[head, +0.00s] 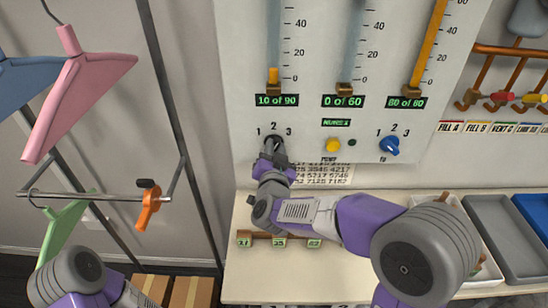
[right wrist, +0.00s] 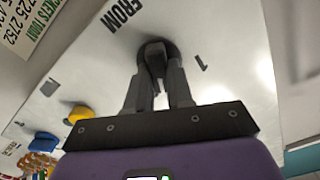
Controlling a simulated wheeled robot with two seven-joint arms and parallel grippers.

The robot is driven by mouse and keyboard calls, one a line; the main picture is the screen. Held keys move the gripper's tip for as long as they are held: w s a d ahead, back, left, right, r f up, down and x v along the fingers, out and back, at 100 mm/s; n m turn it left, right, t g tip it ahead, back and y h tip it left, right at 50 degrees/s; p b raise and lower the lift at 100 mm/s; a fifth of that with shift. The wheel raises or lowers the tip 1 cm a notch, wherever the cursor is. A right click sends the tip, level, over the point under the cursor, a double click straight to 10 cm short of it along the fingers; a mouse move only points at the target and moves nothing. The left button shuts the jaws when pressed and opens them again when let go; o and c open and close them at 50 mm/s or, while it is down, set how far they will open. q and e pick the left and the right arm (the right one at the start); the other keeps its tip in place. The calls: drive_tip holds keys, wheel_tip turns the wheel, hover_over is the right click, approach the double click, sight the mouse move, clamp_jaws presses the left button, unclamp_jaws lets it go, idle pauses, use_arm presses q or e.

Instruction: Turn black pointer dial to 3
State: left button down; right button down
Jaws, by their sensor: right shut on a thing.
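The black pointer dial (head: 275,141) is on the white panel under the marks 1, 2 and 3, below the green display reading 10 of 90. My right gripper (head: 272,154) is at the dial. In the right wrist view the dial (right wrist: 154,50) sits between the fingertips of my right gripper (right wrist: 158,82), which are shut on it. The mark 1 shows to the right of it there and the word FROM to the upper left. The fingers partly cover the dial, and I cannot tell which number its pointer faces. My left gripper is out of view; only part of my left arm shows.
A yellow button (head: 333,145) and a blue dial (head: 389,146) are to the right on the panel. Sliders (head: 344,89) stand above. A rail with hangers (head: 80,80) is at left. A small rack with numbered tags (head: 279,241) lies below.

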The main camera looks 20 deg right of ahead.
drive_tip(key=m+b, duration=0.2)
drive_tip(key=m, duration=0.1)
drive_tip(key=shift+d+f+b, duration=0.1)
drive_tip(key=shift+f+b, duration=0.15)
drive_tip(key=shift+b, duration=0.15)
drive_tip(key=shift+r+m+b, duration=0.1)
drive_tip(key=shift+m+b, duration=0.6)
drive_tip(key=shift+m, duration=0.2)
drive_tip(key=c, duration=1)
unclamp_jaws()
drive_tip(key=v, duration=0.7)
drive_tip(key=shift+s+p, duration=0.35)
drive_tip(key=shift+p, duration=0.1)
drive_tip(key=shift+r, duration=0.15)
